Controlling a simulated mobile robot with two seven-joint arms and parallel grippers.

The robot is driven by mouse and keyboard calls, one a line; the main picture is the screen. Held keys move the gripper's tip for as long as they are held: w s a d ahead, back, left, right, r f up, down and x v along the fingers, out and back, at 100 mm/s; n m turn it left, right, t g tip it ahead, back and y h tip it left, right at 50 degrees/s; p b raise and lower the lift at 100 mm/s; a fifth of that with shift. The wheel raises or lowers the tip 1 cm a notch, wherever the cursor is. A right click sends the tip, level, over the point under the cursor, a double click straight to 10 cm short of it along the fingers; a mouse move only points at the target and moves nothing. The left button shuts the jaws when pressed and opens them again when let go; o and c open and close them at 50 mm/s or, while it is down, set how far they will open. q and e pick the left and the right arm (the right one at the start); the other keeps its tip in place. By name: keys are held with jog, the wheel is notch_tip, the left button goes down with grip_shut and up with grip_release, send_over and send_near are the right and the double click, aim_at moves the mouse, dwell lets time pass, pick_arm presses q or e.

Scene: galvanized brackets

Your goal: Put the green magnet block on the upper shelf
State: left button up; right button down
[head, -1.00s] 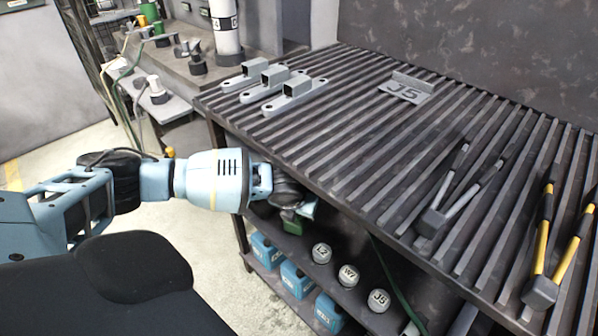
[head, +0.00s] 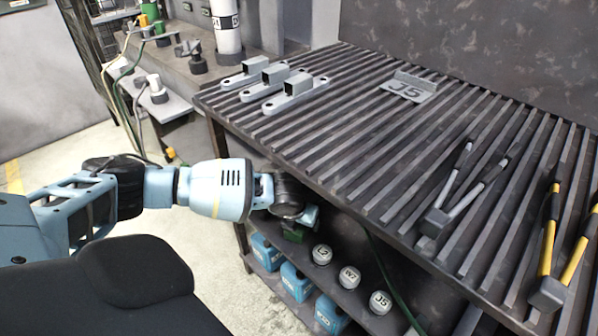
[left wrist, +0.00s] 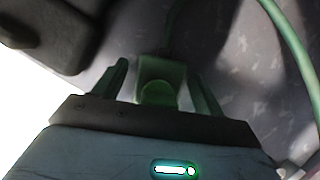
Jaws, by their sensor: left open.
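The green magnet block (head: 294,233) is low at my left gripper, by the left part of the upper shelf (head: 335,243) under the slatted worktop. Its top is partly hidden by the gripper in the head view. In the left wrist view the green block (left wrist: 160,82) lies between the two fingers, with narrow gaps at its sides. My left gripper (left wrist: 162,78) is open around it. In the head view the gripper (head: 305,222) reaches in below the worktop's edge. I cannot tell whether the block touches the shelf. My right gripper is not in view.
White-topped cylinders (head: 349,277) stand along the shelf, right of the gripper. Blue boxes (head: 297,282) sit lower. A green cable (head: 385,270) hangs beside the shelf. The worktop (head: 330,140) above holds grey brackets (head: 288,95) and plier-like tools (head: 465,190).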

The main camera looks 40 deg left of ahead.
pick_arm(q)
jog(key=shift+r, duration=0.1)
jog(key=shift+s+r, duration=0.1)
jog(key=shift+r, duration=0.15)
jog(key=p+v, duration=0.1)
jog(key=v, duration=0.1)
jog(key=shift+r, duration=0.35)
jog(key=s+d+p, duration=0.2)
jog(key=s+d, duration=0.2)
jog(key=s, duration=0.7)
jog(key=shift+s+p, duration=0.35)
jog(key=shift+p, duration=0.05)
jog(key=shift+f, duration=0.2)
